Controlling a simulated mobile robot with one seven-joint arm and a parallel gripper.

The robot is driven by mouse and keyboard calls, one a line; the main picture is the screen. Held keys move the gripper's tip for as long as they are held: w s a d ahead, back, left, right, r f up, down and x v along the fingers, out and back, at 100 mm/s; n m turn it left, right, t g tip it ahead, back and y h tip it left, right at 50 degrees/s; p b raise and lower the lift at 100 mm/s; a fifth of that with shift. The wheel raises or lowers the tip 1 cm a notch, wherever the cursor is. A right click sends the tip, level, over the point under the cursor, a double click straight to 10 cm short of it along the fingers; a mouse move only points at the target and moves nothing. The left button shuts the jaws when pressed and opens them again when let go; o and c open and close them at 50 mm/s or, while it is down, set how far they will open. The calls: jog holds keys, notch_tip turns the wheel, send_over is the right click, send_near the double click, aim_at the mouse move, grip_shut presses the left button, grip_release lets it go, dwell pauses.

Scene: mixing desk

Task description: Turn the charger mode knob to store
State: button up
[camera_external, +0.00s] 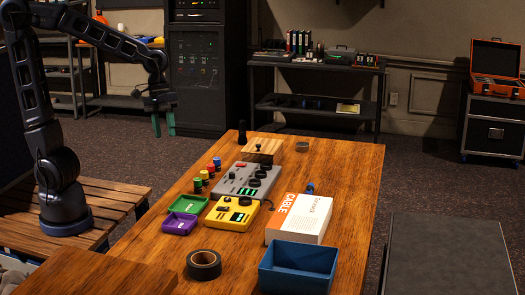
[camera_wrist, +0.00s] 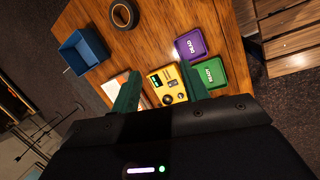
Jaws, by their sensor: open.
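A yellow box with dark knobs (camera_external: 232,213), which looks like the charger, sits near the middle of the wooden table. It also shows in the wrist view (camera_wrist: 158,78), where a round dark knob (camera_wrist: 167,99) is visible on its face. The knob markings are too small to read, so I cannot tell its setting. My gripper (camera_external: 163,120) is open and empty, its green fingers pointing down, high up beyond the table's left edge and well apart from the yellow box. In the wrist view the box appears between the fingers, partly hidden at its lower end.
A grey panel with knobs (camera_external: 248,181) stands behind the yellow box, with several coloured cylinders (camera_external: 207,175) to its left. Purple (camera_external: 179,223) and green (camera_external: 188,204) trays lie left. A white cable box (camera_external: 300,220), blue bin (camera_external: 298,266) and tape roll (camera_external: 203,264) are nearby.

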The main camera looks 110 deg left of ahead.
jog(key=w+a+f+n, duration=0.6)
jog(key=a+n, duration=0.3)
jog(key=a, duration=0.1)
jog(key=n+g+y, duration=0.2)
jog(key=n+y, duration=0.1)
jog(key=n, duration=1.8)
send_near(232, 173)
notch_tip(232, 173, down, 9)
jog(key=shift+w+a+r, duration=0.1)
jog(key=shift+w+r, duration=0.05)
grip_shut()
